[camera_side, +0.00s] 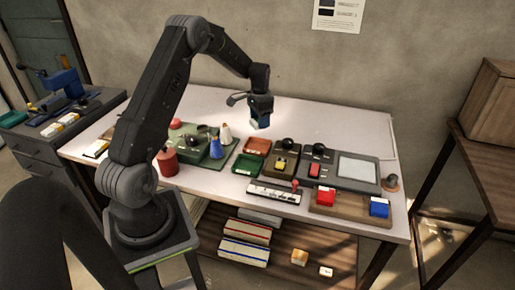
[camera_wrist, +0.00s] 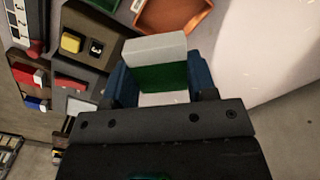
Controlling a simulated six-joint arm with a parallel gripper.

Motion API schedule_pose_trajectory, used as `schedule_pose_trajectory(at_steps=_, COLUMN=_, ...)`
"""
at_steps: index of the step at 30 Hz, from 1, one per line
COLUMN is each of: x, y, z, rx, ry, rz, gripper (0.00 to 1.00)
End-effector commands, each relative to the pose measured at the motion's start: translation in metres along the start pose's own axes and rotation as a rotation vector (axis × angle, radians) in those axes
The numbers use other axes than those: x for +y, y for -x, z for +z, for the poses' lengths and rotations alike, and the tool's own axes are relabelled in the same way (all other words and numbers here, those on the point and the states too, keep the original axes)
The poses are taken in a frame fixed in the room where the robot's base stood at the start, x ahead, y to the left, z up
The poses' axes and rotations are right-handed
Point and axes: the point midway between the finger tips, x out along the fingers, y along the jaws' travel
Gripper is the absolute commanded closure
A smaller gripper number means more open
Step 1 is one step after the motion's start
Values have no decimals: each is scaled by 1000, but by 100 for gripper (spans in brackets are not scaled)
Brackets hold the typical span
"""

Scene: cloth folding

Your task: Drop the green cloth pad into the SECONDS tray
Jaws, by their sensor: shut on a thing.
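My gripper (camera_side: 261,108) is raised above the back part of the table. In the wrist view my gripper (camera_wrist: 160,80) has its two blue fingers closed on the green cloth pad (camera_wrist: 161,78), which has a pale grey-white band along one side. An orange tray (camera_side: 257,146) and a green tray (camera_side: 238,164) lie on the table below my gripper. The orange tray also shows at the top of the wrist view (camera_wrist: 143,22). I cannot read which tray is marked SECONDS.
A blue cone (camera_side: 215,148) and a white cone (camera_side: 226,134) stand left of the trays. A box with a yellow block (camera_side: 280,163) and a grey panel (camera_side: 358,167) stand to the right. A red canister (camera_side: 167,162) is near my base. The back right tabletop is clear.

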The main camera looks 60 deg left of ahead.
Motion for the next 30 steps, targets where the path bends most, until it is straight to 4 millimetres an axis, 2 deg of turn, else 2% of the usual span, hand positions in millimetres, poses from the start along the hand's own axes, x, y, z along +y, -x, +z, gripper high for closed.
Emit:
schedule_pose_trajectory(at_steps=6, x=1, y=-27, z=0, rx=-3, ry=0, rz=2, gripper=70)
schedule_pose_trajectory(at_steps=10, x=1, y=-38, z=0, rx=-2, ry=1, rz=2, gripper=70)
schedule_pose_trajectory(at_steps=23, x=1, y=-46, z=0, rx=0, ry=1, rz=0, gripper=70)
schedule_pose_trajectory(at_steps=24, x=1, y=-46, z=0, rx=0, ry=1, rz=0, gripper=46)
schedule_pose_trajectory(at_steps=30, x=1, y=-46, z=0, rx=0, ry=1, rz=0, gripper=27)
